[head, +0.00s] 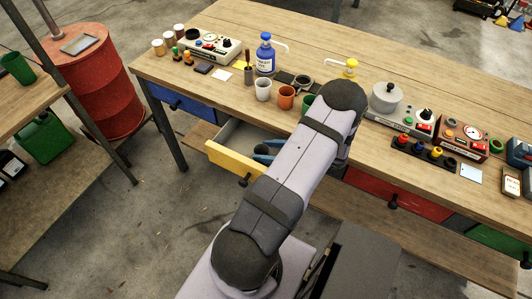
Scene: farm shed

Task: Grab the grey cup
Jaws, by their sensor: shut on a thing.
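A pale grey cup (263,89) stands upright on the wooden workbench, just in front of the blue bottle. An orange cup (286,97) stands to its right, and a green cup (308,102) stands beyond that, partly behind my arm. My arm reaches up from the bottom of the picture to the bench's front edge, bending right of the cups. My gripper is hidden behind the arm, so its jaws and anything in them do not show. No gripper is seen touching the grey cup.
A yellow-fronted drawer (235,163) stands open below the cups, with bluish items inside. A blue bottle (265,57), a dark tool holder (249,75) and a yellow-topped dispenser (350,68) stand nearby. Control boxes (402,118) crowd the right. A red barrel (97,82) stands left.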

